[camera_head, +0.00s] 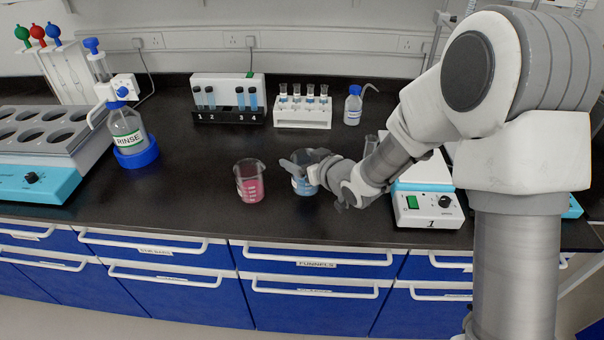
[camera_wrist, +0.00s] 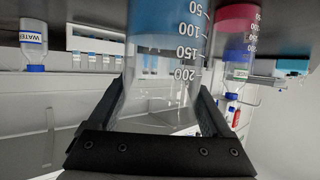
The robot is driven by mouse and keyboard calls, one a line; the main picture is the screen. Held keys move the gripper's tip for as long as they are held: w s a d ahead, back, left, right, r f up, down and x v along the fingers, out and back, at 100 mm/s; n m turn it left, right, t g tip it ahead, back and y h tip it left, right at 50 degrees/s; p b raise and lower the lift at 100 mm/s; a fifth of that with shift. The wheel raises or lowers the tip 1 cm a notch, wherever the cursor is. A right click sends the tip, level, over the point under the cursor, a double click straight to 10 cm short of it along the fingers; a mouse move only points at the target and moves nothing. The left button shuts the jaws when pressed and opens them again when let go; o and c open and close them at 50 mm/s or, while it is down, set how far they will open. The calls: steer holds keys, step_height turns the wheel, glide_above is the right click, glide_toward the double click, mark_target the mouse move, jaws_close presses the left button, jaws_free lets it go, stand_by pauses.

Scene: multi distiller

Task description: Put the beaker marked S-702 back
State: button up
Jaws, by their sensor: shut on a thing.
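A glass beaker with blue liquid (camera_head: 306,185) is at the front middle of the bench, and I cannot tell whether its base touches the top. My gripper (camera_head: 304,167) is shut on it from the right. In the wrist view, which is upside down, the beaker (camera_wrist: 165,75) fills the middle between the two black fingers of my gripper (camera_wrist: 160,100). Graduation marks show there, but no S-702 marking is readable. A beaker with pink liquid (camera_head: 249,183) stands just left of it; it also shows in the wrist view (camera_wrist: 237,30).
A hotplate labelled 1 (camera_head: 427,205) stands right, partly behind my arm. Behind are a numbered tube rack (camera_head: 228,117), a white tube rack (camera_head: 303,116) and a wash bottle (camera_head: 353,106). The RINSE bottle (camera_head: 127,130) and a multi-well block (camera_head: 45,140) are left. Bare bench lies left of the pink beaker.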

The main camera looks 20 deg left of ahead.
steer(key=shift+f, duration=1.85)
steer(key=shift+f+b, duration=0.15)
steer(key=shift+b, duration=0.25)
steer(key=o, duration=1.4)
steer(key=shift+r, duration=0.2)
steer(key=v, duration=1.2)
steer(key=shift+p, duration=0.45)
